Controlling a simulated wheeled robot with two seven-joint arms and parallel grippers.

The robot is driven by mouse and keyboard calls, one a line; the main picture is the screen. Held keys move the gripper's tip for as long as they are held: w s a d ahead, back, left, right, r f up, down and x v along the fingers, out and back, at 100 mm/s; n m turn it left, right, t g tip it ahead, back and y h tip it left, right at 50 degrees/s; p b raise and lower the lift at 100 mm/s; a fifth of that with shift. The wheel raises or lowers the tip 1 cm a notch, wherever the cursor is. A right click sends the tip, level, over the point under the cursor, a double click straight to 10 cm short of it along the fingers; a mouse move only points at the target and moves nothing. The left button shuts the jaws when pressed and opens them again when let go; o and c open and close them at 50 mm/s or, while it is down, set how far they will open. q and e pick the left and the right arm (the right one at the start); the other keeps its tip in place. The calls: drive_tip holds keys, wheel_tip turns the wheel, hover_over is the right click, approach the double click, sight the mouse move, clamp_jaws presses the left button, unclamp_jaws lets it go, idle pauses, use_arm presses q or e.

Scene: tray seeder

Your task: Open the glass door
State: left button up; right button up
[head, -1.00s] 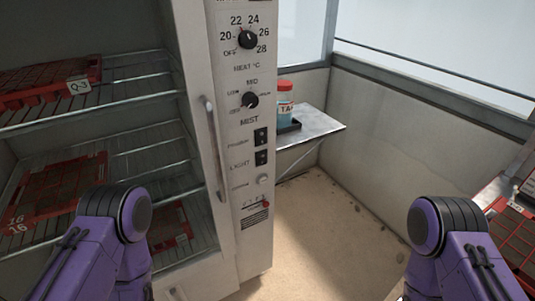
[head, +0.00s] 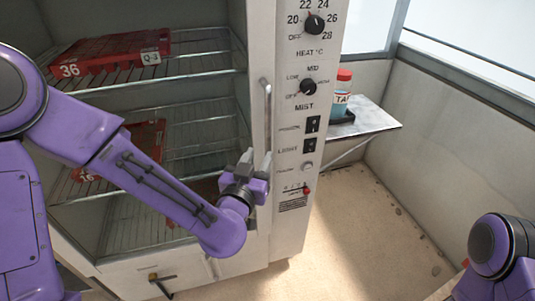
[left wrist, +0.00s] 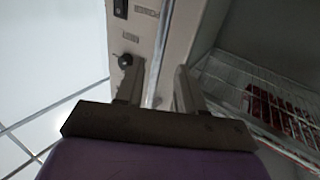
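The glass door's upright metal handle (head: 267,115) is on the pale door frame, beside the control panel. The shelves show clearly through the front; the glass itself is hard to make out. My left gripper (head: 256,160) is at the lower end of the handle, its two fingers apart. In the left wrist view, the open fingers (left wrist: 157,85) point at the door's edge, with a pale upright strip between them, likely the handle. I cannot tell whether they touch it. Only a purple part of my right arm shows at the lower right; its gripper is out of view.
Wire shelves in the cabinet hold red trays (head: 110,52). The control panel (head: 305,130) with knobs and switches stands right of the handle. A side shelf (head: 370,122) carries a red-capped bottle (head: 341,97). The floor (head: 350,230) in front of it is clear.

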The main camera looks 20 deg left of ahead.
sight(267, 142)
use_arm(q)
drive_tip(key=shift+w+r+p, duration=0.2)
drive_tip(key=shift+w+p, duration=0.45)
drive_tip(key=shift+w, duration=0.15)
drive_tip(key=w+p, duration=0.1)
drive_tip(key=w, duration=0.4)
drive_tip(key=shift+w+f, duration=0.15)
drive_tip(key=shift+w, duration=0.55)
clamp_jaws()
use_arm(e)
drive_tip(key=shift+r, duration=0.25)
